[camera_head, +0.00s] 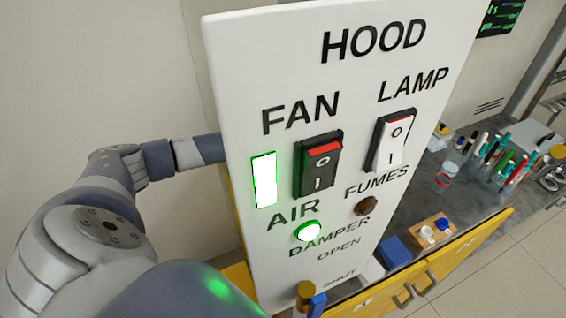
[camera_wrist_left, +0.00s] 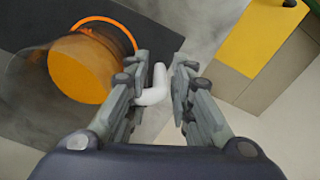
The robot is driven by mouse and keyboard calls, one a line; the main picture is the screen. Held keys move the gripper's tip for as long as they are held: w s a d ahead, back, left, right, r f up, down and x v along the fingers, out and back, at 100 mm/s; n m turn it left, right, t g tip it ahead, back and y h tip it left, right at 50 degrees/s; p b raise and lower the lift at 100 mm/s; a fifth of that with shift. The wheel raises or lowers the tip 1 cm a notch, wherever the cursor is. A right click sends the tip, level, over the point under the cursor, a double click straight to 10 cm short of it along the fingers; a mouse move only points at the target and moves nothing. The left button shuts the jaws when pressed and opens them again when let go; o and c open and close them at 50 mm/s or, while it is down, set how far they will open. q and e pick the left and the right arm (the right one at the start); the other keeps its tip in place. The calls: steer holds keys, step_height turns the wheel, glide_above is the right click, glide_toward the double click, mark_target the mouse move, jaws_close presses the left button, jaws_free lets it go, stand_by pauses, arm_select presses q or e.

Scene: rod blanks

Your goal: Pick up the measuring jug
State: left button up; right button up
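In the left wrist view, a see-through vessel, seemingly the measuring jug (camera_wrist_left: 36,72), stands at the upper left with an orange round face and a thin orange ring. A white curved piece (camera_wrist_left: 158,84), which looks like a handle, lies between the fingers of my left gripper (camera_wrist_left: 160,82). The fingers are apart, with a gap at least on the right side of the white piece. Whether the piece joins the vessel is hidden by the left finger. In the head view, my left arm reaches behind the white panel, which hides its gripper and the jug. My right gripper is not in view.
The large white HOOD panel (camera_head: 300,90) with switches stands in front of my left arm. Right of it, a grey bench (camera_head: 405,200) holds several pens (camera_head: 490,160), a blue box (camera_head: 393,252) and a wooden block (camera_head: 420,242) with small cups. Yellow fronts (camera_head: 455,260) run below.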

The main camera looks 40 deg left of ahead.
arm_select(q)
steer(key=shift+f, duration=1.1)
jaws_close()
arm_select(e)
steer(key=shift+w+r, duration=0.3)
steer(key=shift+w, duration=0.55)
